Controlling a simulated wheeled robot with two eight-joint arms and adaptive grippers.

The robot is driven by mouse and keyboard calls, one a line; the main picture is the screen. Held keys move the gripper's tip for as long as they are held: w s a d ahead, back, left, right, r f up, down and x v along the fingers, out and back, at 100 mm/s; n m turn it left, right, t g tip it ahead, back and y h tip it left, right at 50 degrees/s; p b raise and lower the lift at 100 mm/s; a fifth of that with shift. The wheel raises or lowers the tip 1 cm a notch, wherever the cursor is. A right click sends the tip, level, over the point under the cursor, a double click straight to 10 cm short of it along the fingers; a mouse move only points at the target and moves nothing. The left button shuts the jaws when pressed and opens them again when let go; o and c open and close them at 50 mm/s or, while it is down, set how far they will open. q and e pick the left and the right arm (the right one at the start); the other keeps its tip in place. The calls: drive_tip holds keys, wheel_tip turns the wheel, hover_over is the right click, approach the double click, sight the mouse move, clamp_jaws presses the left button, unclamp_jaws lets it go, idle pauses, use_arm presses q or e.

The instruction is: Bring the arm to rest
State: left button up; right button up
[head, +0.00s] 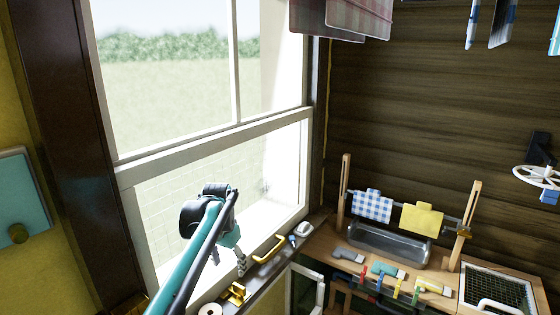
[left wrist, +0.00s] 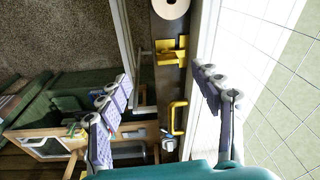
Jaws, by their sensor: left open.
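My left arm (head: 190,255) comes in from the bottom left, teal and black, and bends down at a black joint. My left gripper (head: 241,264) hangs below that joint, close to the window sill, small in the head view. In the left wrist view the left gripper (left wrist: 166,75) has its two grey fingers spread wide. Nothing is held between them. A dark ledge with yellow fittings lies beyond the gap; I cannot tell the exact distance. My right gripper is not in view.
A yellow handle (head: 269,248) and a yellow latch (head: 235,294) sit on the ledge beside the window frame (head: 215,152). A metal basin (head: 388,244) stands right, with a checked cloth (head: 373,205) and a yellow cloth (head: 421,219) above it. Several coloured pegs lie in front.

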use_arm(q)
drive_tip(key=s+a+f+n+t+b, duration=0.1)
drive_tip(key=s+f+n+t+b, duration=0.2)
drive_tip(key=s, duration=1.4)
drive_tip(key=s+a+f+n+t+b, duration=0.1)
drive_tip(key=s+f+t+b, duration=0.1)
drive_tip(key=s+f, duration=0.8)
drive_tip(key=s+b, duration=0.1)
drive_tip(key=s, duration=0.2)
drive_tip(key=shift+s+f+n+t, duration=0.15)
drive_tip(key=shift+s+n+t, duration=0.15)
drive_tip(key=shift+n, duration=0.1)
